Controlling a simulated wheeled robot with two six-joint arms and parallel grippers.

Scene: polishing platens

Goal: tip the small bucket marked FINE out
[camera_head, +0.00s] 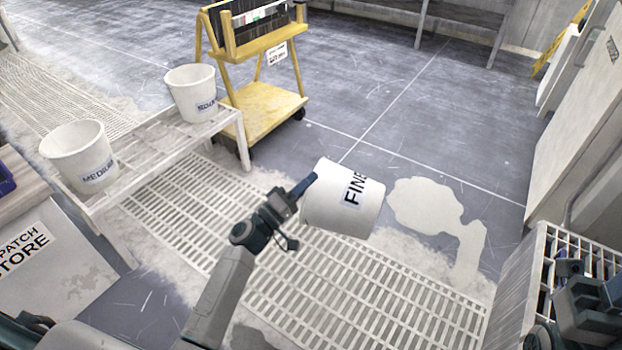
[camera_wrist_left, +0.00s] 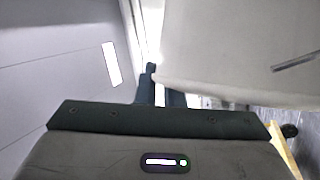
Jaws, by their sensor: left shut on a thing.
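The white bucket marked FINE (camera_head: 326,200) is held in the air above the floor grating (camera_head: 270,265). It is steeply tilted, with its lettering turned on its side; its mouth and inside are hidden. My left gripper (camera_head: 303,190) is shut on the bucket's left side. In the left wrist view the bucket's pale wall (camera_wrist_left: 235,45) fills the upper right, against the dark fingers (camera_wrist_left: 160,92). A pale patch (camera_head: 425,204) lies on the floor right of the bucket; I cannot tell where it came from. My right gripper (camera_head: 590,292) shows partly at the lower right, its jaws unclear.
A bucket marked MEDIUM (camera_head: 78,150) and another white bucket (camera_head: 190,92) stand upright on a low pale bench (camera_head: 150,145) at left. A yellow cart (camera_head: 262,105) stands behind. A pale slatted rack (camera_head: 575,245) is at right.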

